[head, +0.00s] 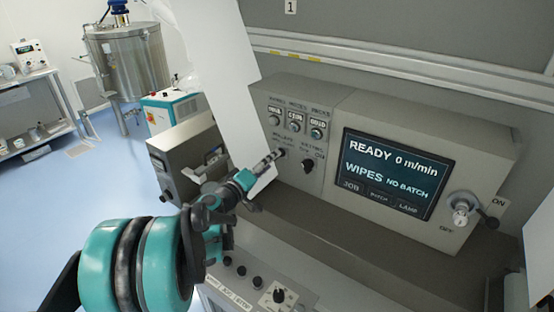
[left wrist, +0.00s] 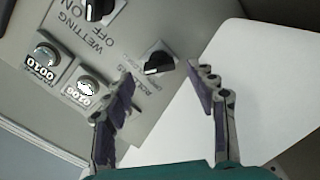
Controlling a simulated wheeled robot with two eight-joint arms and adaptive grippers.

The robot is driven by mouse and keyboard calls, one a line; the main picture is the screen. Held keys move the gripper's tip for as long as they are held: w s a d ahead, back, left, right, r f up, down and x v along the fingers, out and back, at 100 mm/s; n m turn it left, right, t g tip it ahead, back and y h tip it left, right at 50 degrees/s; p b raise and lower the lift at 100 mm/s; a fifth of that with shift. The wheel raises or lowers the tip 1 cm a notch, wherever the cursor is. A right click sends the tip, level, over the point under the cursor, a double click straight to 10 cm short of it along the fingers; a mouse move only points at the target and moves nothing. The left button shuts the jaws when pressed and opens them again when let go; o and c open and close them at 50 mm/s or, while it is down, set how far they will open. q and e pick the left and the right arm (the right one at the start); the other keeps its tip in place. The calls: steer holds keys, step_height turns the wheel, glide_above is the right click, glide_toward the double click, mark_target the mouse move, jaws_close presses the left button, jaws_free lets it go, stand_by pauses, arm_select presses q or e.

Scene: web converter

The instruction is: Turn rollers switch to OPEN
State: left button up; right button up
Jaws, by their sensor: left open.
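The control panel (head: 290,130) has two black knobs low on its left part. The rollers switch (left wrist: 160,63) is a black knob on a small plate in the left wrist view, its label too small to read fully. It also shows in the head view (head: 279,153), partly hidden by my left gripper. My left gripper (left wrist: 165,78) is open, with its fingertips on either side of the rollers switch in the picture; I cannot tell whether they touch it. In the head view my left gripper (head: 269,161) reaches the panel from the lower left. My right gripper is out of view.
The wetting switch (head: 308,165) sits close to the right of the rollers switch. Several small counters (head: 295,122) are above. A screen (head: 390,174) reads READY 0 m/min. An ON/OFF switch (head: 461,209) is at right. A ledge (head: 370,245) runs below.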

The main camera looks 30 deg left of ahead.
arm_select(q)
steer(key=shift+w+d, duration=0.1)
steer(key=shift+w, duration=1.5)
steer(key=c, duration=1.2)
steer(key=shift+o, duration=0.2)
steer(key=shift+n, duration=0.3)
steer(key=n, duration=1.1)
